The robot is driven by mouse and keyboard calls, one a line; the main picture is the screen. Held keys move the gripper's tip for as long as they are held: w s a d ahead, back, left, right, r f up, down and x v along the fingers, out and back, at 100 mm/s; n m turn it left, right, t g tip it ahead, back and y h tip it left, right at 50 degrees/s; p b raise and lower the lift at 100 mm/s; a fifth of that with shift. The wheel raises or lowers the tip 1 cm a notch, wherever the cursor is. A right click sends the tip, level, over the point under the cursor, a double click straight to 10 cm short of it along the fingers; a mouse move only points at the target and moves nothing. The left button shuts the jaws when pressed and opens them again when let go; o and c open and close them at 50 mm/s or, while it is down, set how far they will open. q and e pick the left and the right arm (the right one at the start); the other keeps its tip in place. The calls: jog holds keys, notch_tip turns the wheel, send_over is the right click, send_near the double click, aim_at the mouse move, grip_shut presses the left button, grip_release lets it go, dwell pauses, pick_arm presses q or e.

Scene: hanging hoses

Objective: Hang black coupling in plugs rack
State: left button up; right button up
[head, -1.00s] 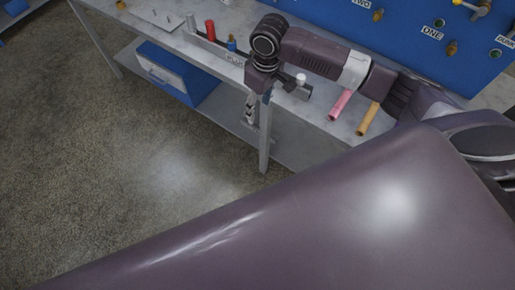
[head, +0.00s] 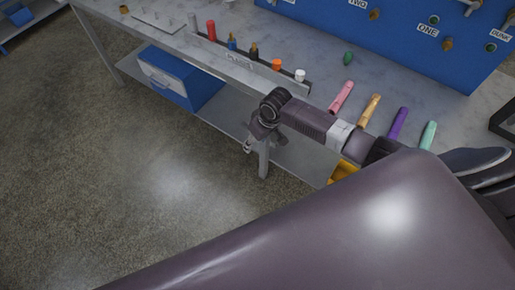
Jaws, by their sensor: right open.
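The plugs rack (head: 296,83) is a grey strip along the front edge of the table, with a white label. A dark coupling that looks black (head: 254,53) stands upright at the rack, between a blue plug (head: 232,42) and an orange one (head: 277,65). A red plug (head: 211,30) and a white-topped one (head: 300,75) stand in the same row. My right gripper (head: 248,147) is open, below and in front of the rack at the table's front edge. It is small and partly hidden under my wrist, and looks empty. My left gripper is out of view.
Pink (head: 341,97), orange (head: 369,110), purple (head: 398,123) and teal (head: 428,135) grips lie on the table (head: 318,57). A blue board (head: 400,30) with labelled pegs stands at the back. A blue drawer box (head: 182,78) sits below.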

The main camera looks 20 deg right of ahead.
jog(key=shift+s+d+f, duration=0.1)
jog(key=shift+s+f, duration=0.05)
jog(key=shift+f, duration=0.45)
jog(key=shift+s+d+f, duration=0.1)
jog(key=shift+f, duration=0.45)
jog(key=s+d+f+m+h, duration=0.1)
jog(key=s+d+f, duration=0.2)
jog(key=s+f, duration=1.8)
jog(key=s, duration=0.5)
jog(key=s+a+f+g, duration=0.1)
jog(key=s+f, duration=0.3)
jog(key=s, duration=0.5)
jog(key=s+a+f, duration=0.1)
jog(key=s+f, duration=0.3)
jog(key=s, duration=0.5)
jog(key=shift+s+g+h, duration=0.25)
jog(key=shift+g+h, duration=0.05)
